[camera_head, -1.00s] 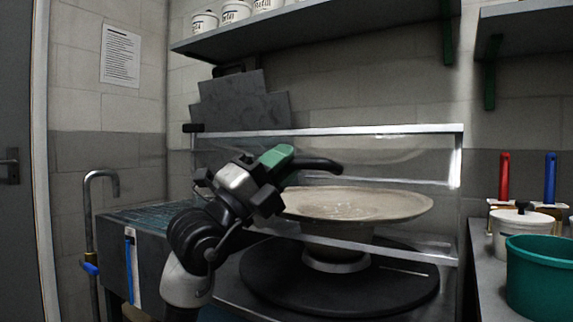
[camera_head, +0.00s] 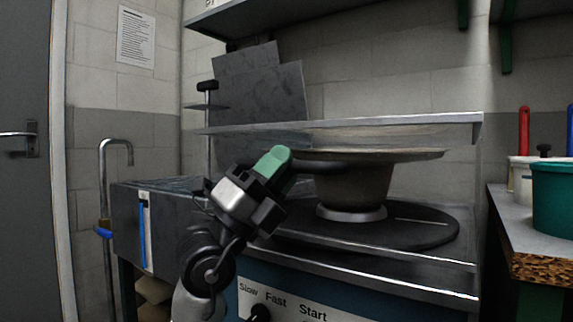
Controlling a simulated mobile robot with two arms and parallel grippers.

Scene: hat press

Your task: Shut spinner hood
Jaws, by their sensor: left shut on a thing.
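The spinner hood is clear with a bright metal upper edge (camera_head: 400,122). Its see-through panel stands around a wide-rimmed grey-brown bowl-shaped piece (camera_head: 355,183) on a round dark turntable (camera_head: 420,226). A lower metal strip crosses in front of the turntable, just above the front edge of the blue-fronted spinner. My left gripper (camera_head: 276,178) is at the left front of the hood, with a green part on top. It is shut on what looks like a dark handle (camera_head: 320,167); the jaws mostly hide the grip. My right gripper is out of view.
A dark box-shaped unit (camera_head: 150,225) adjoins on the left, near a grey pipe (camera_head: 103,190). At right, a counter (camera_head: 520,235) bears a teal tub (camera_head: 555,198) and a white tub. A shelf (camera_head: 340,15) hangs above. The spinner's front panel (camera_head: 300,300) has labelled controls.

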